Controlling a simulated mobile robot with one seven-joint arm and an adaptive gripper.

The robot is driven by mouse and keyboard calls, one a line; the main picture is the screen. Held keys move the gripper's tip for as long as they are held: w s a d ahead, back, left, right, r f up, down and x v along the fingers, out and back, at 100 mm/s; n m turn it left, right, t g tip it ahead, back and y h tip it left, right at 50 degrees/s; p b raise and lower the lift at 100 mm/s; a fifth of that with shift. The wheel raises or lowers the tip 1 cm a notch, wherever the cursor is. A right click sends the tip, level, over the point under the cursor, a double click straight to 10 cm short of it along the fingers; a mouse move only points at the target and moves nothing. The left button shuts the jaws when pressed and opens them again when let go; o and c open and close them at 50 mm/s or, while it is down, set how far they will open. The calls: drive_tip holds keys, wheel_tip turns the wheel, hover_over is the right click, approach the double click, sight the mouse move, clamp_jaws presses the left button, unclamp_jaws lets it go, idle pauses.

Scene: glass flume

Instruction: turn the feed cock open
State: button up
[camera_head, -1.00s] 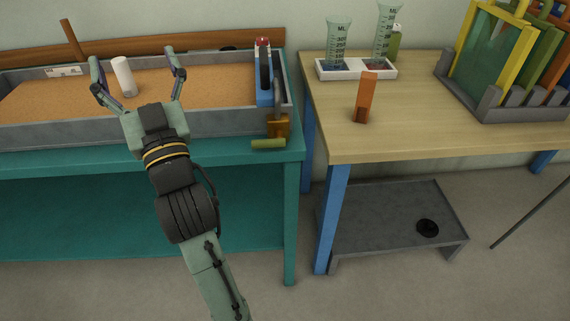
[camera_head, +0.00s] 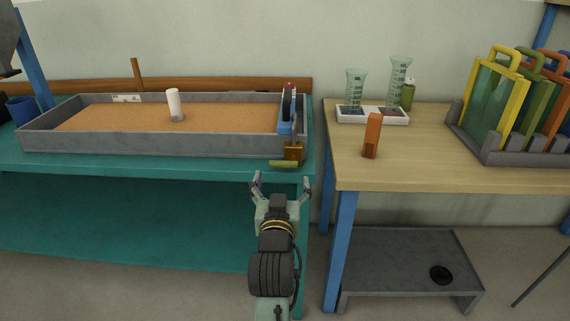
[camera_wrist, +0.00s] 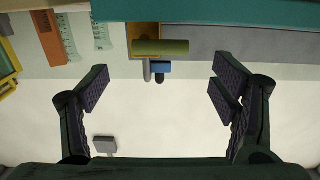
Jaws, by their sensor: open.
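The feed cock has a brass body (camera_head: 294,152) at the front right corner of the flume and an olive-green lever (camera_head: 283,164) pointing left along the teal bench's front edge. In the wrist view the lever (camera_wrist: 160,47) lies sideways near the top, above the gap between my fingers, with the brass body (camera_wrist: 143,33) behind it. My gripper (camera_head: 281,184) is open and empty, in front of the bench edge, just below the lever in the head view. The fingers (camera_wrist: 160,88) are spread wide and apart from the lever.
The grey flume tray (camera_head: 90,142) holds sand and a white cylinder (camera_head: 174,103). A blue stand (camera_head: 286,112) rises behind the cock. The wooden table (camera_head: 430,172) at right carries an orange block (camera_head: 372,135), measuring glasses and a rack of coloured frames. A low grey shelf (camera_head: 400,265) stands below.

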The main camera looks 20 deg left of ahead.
sight(284, 164)
drive_tip(key=p+x, duration=0.1)
drive_tip(key=x, duration=0.7)
drive_tip(key=shift+w+a+p, duration=0.1)
drive_tip(key=shift+w+p, duration=0.15)
drive_tip(key=shift+p, duration=0.05)
drive_tip(key=shift+c, duration=0.5)
drive_tip(key=c, duration=1.1)
